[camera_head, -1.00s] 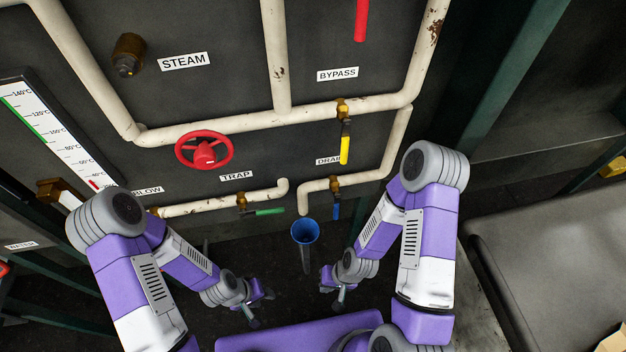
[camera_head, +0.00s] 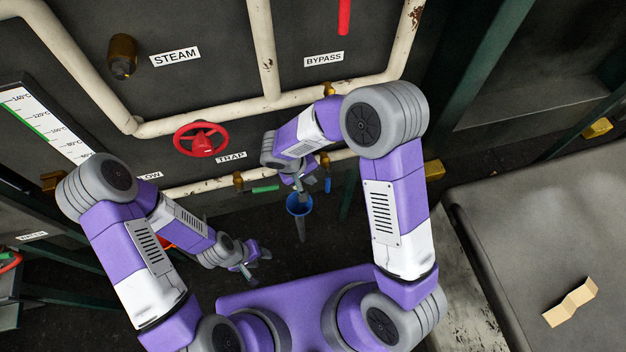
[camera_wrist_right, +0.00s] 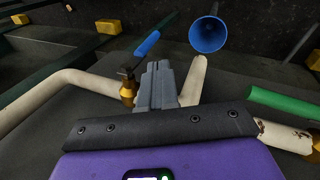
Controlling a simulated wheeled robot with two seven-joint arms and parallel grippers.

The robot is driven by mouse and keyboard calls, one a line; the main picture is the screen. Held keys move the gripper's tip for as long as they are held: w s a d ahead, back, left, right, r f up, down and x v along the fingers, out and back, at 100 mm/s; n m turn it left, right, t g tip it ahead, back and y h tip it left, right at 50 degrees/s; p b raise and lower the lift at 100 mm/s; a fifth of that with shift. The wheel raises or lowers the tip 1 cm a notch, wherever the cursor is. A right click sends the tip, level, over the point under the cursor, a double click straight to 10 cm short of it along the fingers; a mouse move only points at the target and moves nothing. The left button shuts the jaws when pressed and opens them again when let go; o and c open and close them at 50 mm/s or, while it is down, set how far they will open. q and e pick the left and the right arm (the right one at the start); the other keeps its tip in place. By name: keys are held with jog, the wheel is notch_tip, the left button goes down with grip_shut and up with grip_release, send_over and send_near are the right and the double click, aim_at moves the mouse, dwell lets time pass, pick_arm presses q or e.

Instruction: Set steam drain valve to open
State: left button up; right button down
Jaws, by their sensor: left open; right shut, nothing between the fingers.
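The blue valve handle (camera_head: 327,184) hangs down from a brass body (camera_head: 325,162) on the lower white pipe. My right arm hides the sign by this valve and the yellow handle above it. My right gripper (camera_head: 301,190) is shut and empty, left of the blue handle and over the funnel. In the right wrist view, the shut fingers (camera_wrist_right: 157,68) are beside the brass body (camera_wrist_right: 127,92) and the blue handle (camera_wrist_right: 147,43); I cannot tell whether they touch. My left gripper (camera_head: 258,262) is open and empty, low in front of the wall.
A blue funnel (camera_head: 298,204) stands below the pipe end. A green handle (camera_head: 265,189) lies along the pipe to the left, under the TRAP sign (camera_head: 231,157). A red handwheel (camera_head: 200,139) is higher up. A grey bench (camera_head: 545,240) is at the right.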

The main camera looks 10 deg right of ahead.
aim_at(328, 182)
jog(key=b+x, duration=0.1)
jog(key=x, duration=0.7)
jog(key=shift+f, duration=0.35)
jog(key=shift+d, duration=0.1)
jog(key=shift+d+f+h+b, duration=0.15)
jog(key=shift+h+b, duration=0.15)
jog(key=shift+b, duration=0.5)
